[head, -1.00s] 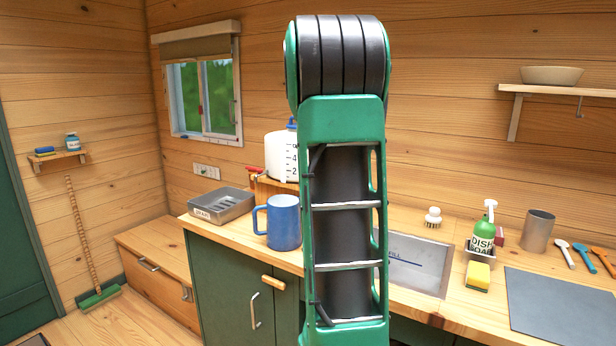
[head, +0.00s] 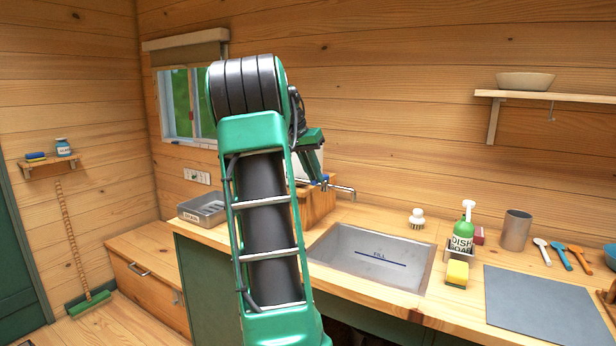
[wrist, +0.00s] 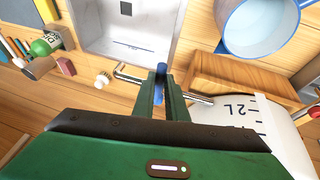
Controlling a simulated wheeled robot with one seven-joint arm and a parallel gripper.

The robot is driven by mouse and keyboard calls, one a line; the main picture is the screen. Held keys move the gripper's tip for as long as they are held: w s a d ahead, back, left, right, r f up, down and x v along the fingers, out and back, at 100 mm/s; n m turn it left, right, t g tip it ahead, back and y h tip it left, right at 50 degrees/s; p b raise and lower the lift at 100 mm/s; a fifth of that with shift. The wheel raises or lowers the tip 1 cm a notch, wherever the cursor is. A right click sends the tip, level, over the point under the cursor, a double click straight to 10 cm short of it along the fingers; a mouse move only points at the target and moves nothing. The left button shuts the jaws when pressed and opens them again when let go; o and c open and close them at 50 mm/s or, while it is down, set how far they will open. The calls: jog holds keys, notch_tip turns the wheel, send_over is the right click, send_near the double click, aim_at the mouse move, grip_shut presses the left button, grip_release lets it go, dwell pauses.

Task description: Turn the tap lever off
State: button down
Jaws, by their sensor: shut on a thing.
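The metal tap (head: 343,189) sticks out over the sink's left back corner in the head view. Its blue lever (wrist: 161,70) shows between my fingertips in the wrist view, and a bit of blue shows below my gripper (head: 314,160) in the head view. My gripper (wrist: 161,84) is shut on the lever. The tap's metal spout (wrist: 130,76) points left in the wrist view. Whether water runs cannot be seen.
The sink (head: 338,241) with its FILL line lies below the tap. A blue mug (wrist: 262,25) shows in the wrist view, hidden by my arm in the head view. A wooden stand (head: 320,205) is beside the tap. Soap (head: 462,232), sponge (head: 457,272) and brush (head: 417,217) stand right.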

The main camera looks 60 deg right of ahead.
jog(key=shift+w, duration=0.15)
jog(key=c, duration=1.8)
grip_release()
jog(key=shift+o, duration=0.2)
jog(key=shift+r, duration=0.1)
jog(key=v, duration=1)
jog(key=shift+a+r, duration=0.25)
jog(key=shift+w, duration=0.1)
jog(key=s+a+f+n+y, duration=0.1)
jog(key=s+a+f+n, duration=0.2)
jog(key=a+f, duration=0.6)
jog(key=s+a+f+n+t+y, duration=0.1)
jog(key=s+a+f+n, duration=0.3)
jog(key=a+f, duration=0.5)
jog(key=s+a+f+n+t+y, duration=0.1)
jog(key=s+a+f+n, duration=0.3)
jog(key=a, duration=1.9)
notch_tip(320, 180, down, 5)
jog(key=shift+s+f+n+y, duration=0.2)
jog(key=shift+n+y, duration=0.2)
jog(key=shift+y, duration=0.4)
